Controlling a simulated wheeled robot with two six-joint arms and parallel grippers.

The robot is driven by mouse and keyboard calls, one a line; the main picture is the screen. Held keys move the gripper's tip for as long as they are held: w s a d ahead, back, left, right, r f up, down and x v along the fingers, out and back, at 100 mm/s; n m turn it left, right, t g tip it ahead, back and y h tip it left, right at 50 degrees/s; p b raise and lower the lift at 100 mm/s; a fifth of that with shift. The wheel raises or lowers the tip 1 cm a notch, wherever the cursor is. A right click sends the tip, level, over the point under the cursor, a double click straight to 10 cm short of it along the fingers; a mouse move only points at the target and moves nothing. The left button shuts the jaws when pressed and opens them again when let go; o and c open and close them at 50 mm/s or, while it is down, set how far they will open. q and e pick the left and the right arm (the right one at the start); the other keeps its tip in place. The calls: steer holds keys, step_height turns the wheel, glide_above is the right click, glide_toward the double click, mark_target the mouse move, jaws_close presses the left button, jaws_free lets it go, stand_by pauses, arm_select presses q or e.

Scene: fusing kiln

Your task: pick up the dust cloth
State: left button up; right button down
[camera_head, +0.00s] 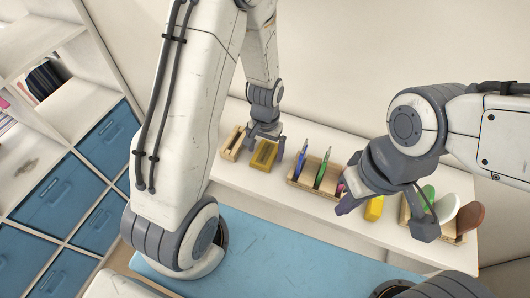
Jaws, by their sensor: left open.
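My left gripper (266,139) is open above the left part of the white shelf, just behind a yellow piece (264,156) that looks like a folded cloth or a small tray. I cannot tell whether they touch. A second yellow piece (374,209) lies further right, partly hidden by my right gripper (386,215). I cannot tell for sure which yellow piece is the dust cloth. My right gripper has its two fingers spread wide over the right part of the shelf, with nothing seen held between them.
A wooden holder (300,184) with blue and green upright tools stands mid-shelf. A small wooden rack (230,146) stands at the left end. Another wooden rack (447,238) holds green, white and brown paddles. A blue surface (290,258) lies in front; blue drawers (50,190) stand left.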

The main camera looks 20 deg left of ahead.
mark_target(266, 153)
arm_select(q)
steer(key=shift+f, duration=0.2)
steer(key=c, duration=1.2)
steer(key=shift+o, duration=0.2)
step_height(266, 153, up, 10)
steer(key=shift+b, duration=0.45)
